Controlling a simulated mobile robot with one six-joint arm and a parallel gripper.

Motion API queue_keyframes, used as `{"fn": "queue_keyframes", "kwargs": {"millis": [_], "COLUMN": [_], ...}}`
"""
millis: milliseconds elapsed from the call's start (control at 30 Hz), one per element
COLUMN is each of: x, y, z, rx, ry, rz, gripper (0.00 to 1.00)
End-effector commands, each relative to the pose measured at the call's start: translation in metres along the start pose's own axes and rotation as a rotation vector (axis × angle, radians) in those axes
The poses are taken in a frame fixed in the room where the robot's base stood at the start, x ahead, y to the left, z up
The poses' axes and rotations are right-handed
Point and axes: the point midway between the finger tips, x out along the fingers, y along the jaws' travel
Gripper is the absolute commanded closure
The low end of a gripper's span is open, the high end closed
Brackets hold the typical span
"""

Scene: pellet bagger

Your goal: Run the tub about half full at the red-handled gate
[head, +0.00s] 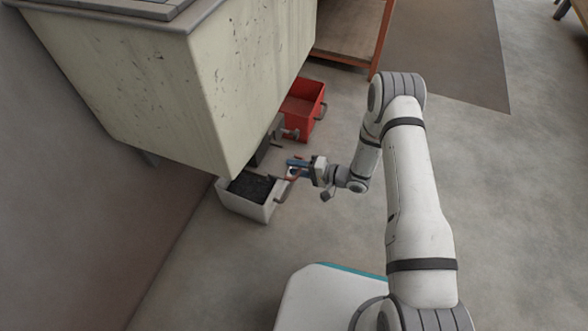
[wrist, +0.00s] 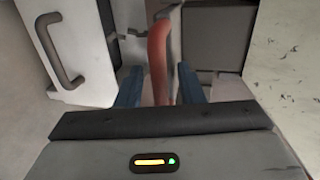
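The white tub (head: 262,212) stands on the floor under the hopper (head: 225,90) in the head view. Dark pellets (head: 250,187) lie in it below the rim; the exact level is hard to tell. In the wrist view the tub's white wall and grey handle (wrist: 62,58) show at left. The red gate handle (wrist: 160,60) rises between my blue fingers in the wrist view. My gripper (wrist: 160,90) is open around it, with a narrow gap on each side. In the head view my gripper (head: 296,165) is beside the tub, and the gate's outlet is mostly hidden.
A red tub (head: 305,103) stands on the floor behind the outlet, with a grey-handled gate (head: 287,132) near it. An orange-framed table (head: 350,35) stands at the back. The floor to the right of my arm is clear.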

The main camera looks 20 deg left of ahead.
Motion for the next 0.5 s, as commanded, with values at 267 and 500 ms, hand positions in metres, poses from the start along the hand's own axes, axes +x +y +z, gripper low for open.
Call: {"fn": "queue_keyframes", "kwargs": {"millis": [267,500], "x": [0.0063,0.0059], "y": [-0.0004,-0.0003], "z": [-0.0002,-0.0004], "rx": [0.0,0.0], "ry": [0.001,0.002], "rz": [0.001,0.001], "gripper": [0.66,0.79]}}
